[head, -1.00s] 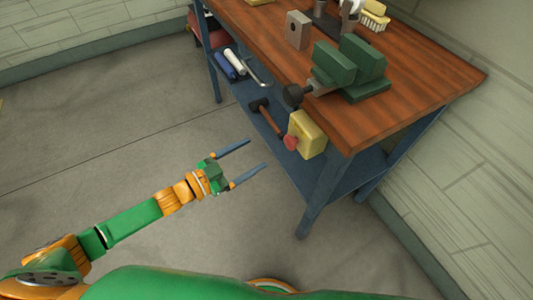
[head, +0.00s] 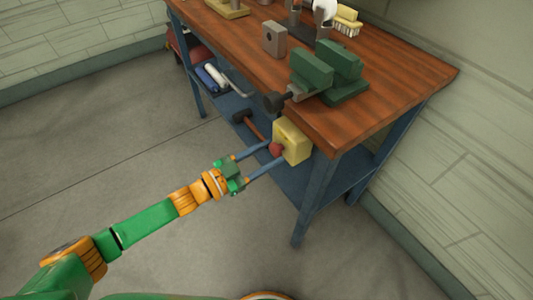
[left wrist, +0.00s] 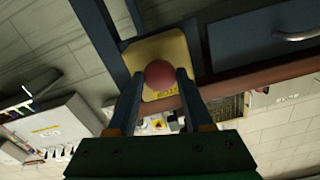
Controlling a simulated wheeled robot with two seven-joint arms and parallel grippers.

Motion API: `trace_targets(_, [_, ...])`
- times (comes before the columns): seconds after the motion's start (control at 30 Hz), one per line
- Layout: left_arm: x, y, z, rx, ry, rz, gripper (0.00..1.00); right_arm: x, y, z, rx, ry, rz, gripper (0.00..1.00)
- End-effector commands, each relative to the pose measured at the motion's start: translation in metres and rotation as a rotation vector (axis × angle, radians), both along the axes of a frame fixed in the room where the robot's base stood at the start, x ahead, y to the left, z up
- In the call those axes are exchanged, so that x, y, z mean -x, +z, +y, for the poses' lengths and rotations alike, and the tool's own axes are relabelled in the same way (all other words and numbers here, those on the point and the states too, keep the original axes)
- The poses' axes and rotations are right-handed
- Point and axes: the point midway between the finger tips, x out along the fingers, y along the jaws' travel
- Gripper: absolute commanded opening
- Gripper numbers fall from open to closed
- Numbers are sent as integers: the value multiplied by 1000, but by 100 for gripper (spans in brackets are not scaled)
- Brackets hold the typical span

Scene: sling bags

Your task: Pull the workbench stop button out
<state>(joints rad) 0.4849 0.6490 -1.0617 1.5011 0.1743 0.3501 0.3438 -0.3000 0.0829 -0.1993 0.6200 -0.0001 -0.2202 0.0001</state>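The stop button (head: 276,149) is a red round knob on a yellow box (head: 293,142) fixed at the front edge of the wooden workbench (head: 365,120). My left gripper (head: 275,153) is at the button, its two blue fingers apart and pointing at the yellow box, one on each side of the knob. The left wrist view shows the red knob (left wrist: 159,75) between the fingertips (left wrist: 160,74), in front of the yellow plate (left wrist: 165,50). The fingers look open; whether they touch the knob cannot be told. My right gripper is not in view.
A green vise (head: 325,72) with a dark handle end stands on the bench above the box. A hammer (head: 247,125) and blue and white rolls (head: 212,77) lie on the lower shelf. A bench leg (head: 315,200) stands right of the gripper. The floor to the left is clear.

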Motion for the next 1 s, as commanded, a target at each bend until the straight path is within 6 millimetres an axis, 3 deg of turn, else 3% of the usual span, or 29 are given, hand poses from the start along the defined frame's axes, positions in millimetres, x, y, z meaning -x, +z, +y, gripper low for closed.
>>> trace_targets(0.03, [0,-1,0,-1,0,1,11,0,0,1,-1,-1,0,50])
trace_targets(0.1, [0,-1,0,-1,0,1,0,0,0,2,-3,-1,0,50])
trace_targets(0.73, [11,-2,15,-4,1,3,0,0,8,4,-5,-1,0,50])
trace_targets(0.77, [11,-2,15,-4,1,3,55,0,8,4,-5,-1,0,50])
trace_targets(0.8, [11,-2,15,-4,1,3,66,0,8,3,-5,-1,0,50])
trace_targets(0.87, [11,-2,15,-3,1,2,81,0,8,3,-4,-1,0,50])
trace_targets(1.0, [11,-1,15,-2,1,2,81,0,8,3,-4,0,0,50])
